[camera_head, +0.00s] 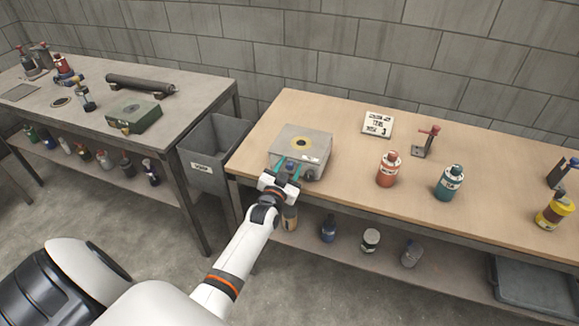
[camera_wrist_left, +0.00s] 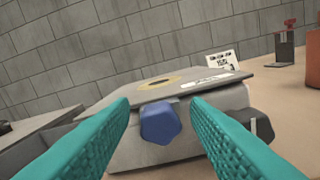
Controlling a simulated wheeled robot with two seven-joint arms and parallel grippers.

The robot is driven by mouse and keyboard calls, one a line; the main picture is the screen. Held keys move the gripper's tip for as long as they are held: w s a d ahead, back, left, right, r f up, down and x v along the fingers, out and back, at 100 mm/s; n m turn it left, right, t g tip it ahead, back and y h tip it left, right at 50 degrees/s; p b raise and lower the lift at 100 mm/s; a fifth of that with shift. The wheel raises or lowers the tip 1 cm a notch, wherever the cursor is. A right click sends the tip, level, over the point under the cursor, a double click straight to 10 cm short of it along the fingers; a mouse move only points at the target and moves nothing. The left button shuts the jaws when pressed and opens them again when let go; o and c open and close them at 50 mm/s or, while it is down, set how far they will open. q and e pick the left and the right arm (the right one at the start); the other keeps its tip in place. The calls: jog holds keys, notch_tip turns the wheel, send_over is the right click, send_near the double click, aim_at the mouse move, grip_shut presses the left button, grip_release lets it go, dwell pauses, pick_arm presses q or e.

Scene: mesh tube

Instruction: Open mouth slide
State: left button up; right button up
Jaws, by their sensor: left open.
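A grey metal box (camera_head: 300,146) with a yellow ring on its top stands on the wooden bench near its front left edge. In the left wrist view, the box (camera_wrist_left: 182,95) shows a blue faceted knob (camera_wrist_left: 160,122) on its front and a dark knob (camera_wrist_left: 258,126) to the right. I cannot tell which part is the mouth slide. My left gripper (camera_head: 285,174) is at the box's front. Its teal fingers (camera_wrist_left: 162,118) are open, one on each side of the blue knob, with a gap visible at both sides. My right gripper is not in view.
A red bottle (camera_head: 388,170) and a teal bottle (camera_head: 449,183) stand to the right on the bench. A white sign (camera_head: 378,124) and a red-handled clamp (camera_head: 426,141) are behind them. A grey bin (camera_head: 212,150) stands between the two benches. The bench middle is mostly clear.

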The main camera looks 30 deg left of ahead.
pick_arm(q)
jog(key=shift+w+a, duration=0.1)
jog(key=shift+w, duration=0.15)
grip_shut()
jog(key=p+v, duration=0.2)
jog(key=v, duration=0.1)
jog(key=shift+s+r, duration=0.1)
jog(key=shift+s, duration=0.15)
grip_release()
